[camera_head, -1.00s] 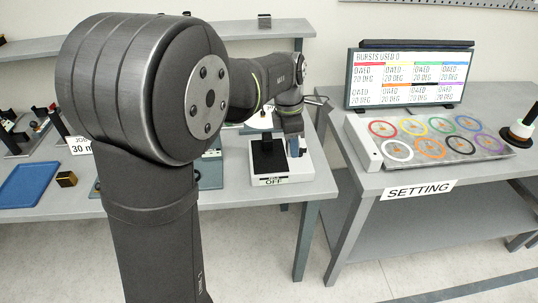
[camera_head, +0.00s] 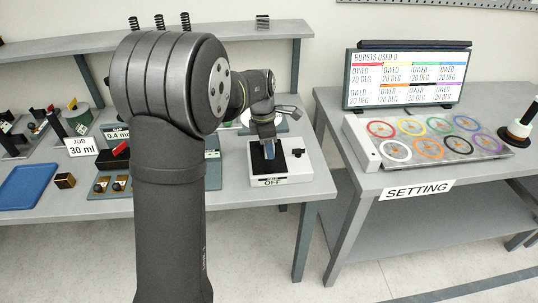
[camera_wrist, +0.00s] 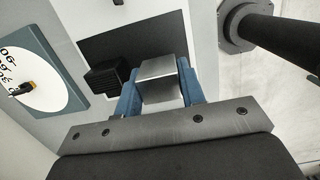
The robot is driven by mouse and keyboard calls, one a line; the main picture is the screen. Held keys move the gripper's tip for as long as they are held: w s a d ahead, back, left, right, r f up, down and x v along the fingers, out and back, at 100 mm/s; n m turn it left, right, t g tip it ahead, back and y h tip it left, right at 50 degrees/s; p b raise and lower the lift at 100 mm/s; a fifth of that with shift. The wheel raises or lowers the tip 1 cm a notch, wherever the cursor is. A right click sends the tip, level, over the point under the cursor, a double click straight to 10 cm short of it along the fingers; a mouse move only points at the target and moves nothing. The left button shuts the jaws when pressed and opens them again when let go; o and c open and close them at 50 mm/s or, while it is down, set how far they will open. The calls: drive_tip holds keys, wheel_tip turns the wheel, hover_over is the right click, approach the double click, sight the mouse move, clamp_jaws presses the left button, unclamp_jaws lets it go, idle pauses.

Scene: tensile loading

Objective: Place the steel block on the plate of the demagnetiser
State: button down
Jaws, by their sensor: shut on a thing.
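The demagnetiser (camera_head: 290,172) is a pale box with an "OFF" label on its front, near the right end of the left bench. Its dark plate (camera_head: 256,158) is partly hidden by my gripper; in the wrist view the plate (camera_wrist: 125,42) shows as a black area. My gripper (camera_head: 269,152) points down over the plate. Its blue fingers are shut on the steel block (camera_wrist: 160,80), a bright grey block seen between them in the wrist view. I cannot tell whether the block touches the plate.
A black knob (camera_head: 298,153) stands on the demagnetiser's right side. A round white dial (camera_wrist: 42,68) is beside it in the wrist view. A blue tray (camera_head: 28,185) and a small brass block (camera_head: 65,180) lie at the left. The setting bench (camera_head: 480,165) stands at the right.

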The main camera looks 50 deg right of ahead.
drive_tip(key=shift+f, duration=1.9)
drive_tip(key=shift+f, duration=0.15)
drive_tip(key=c, duration=0.9)
unclamp_jaws()
drive_tip(key=r, duration=0.8)
drive_tip(key=w+a+r, duration=0.1)
drive_tip(key=r, duration=0.3)
drive_tip(key=shift+r, duration=0.1)
